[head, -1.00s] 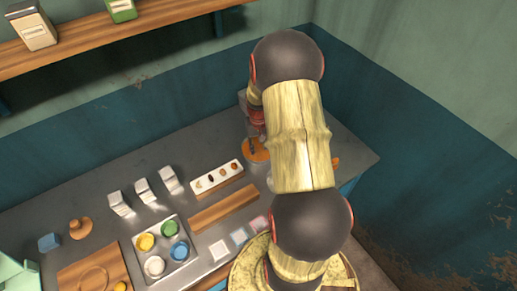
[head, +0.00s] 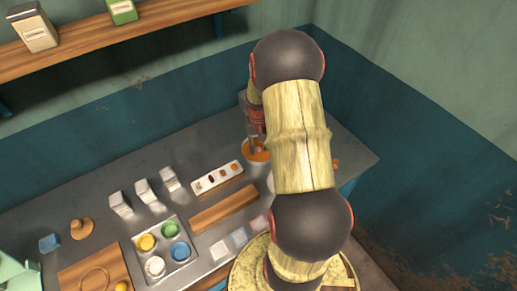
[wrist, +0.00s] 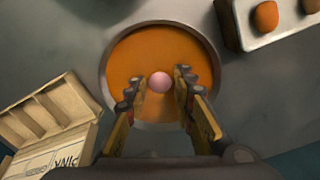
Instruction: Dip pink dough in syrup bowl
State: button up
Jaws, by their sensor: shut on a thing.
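The syrup bowl (wrist: 125,60) is round and filled with orange syrup, and fills the upper middle of the wrist view. In the head view the bowl (head: 268,157) sits near the back of the counter, partly behind my arm. The pink dough (wrist: 186,77) is a small ball over the bowl's middle, between the fingertips of my gripper (wrist: 173,84), which is shut on it. The dough is also a small pink spot in the head view (head: 259,149). I cannot tell how deep the dough sits in the syrup.
A white strip holder (head: 217,178) with several small balls stands left of the bowl. A tray of coloured cups (head: 184,261), white cartons (head: 143,190) and a wooden block (head: 223,209) lie farther left. A beige box (wrist: 50,115) is at lower left in the wrist view.

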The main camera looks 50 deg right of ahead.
jog(key=shift+r+p, duration=2.15)
jog(key=shift+r, duration=1.25)
notch_tip(320, 180, up, 4)
jog(key=p, duration=0.2)
jog(key=shift+p, duration=0.35)
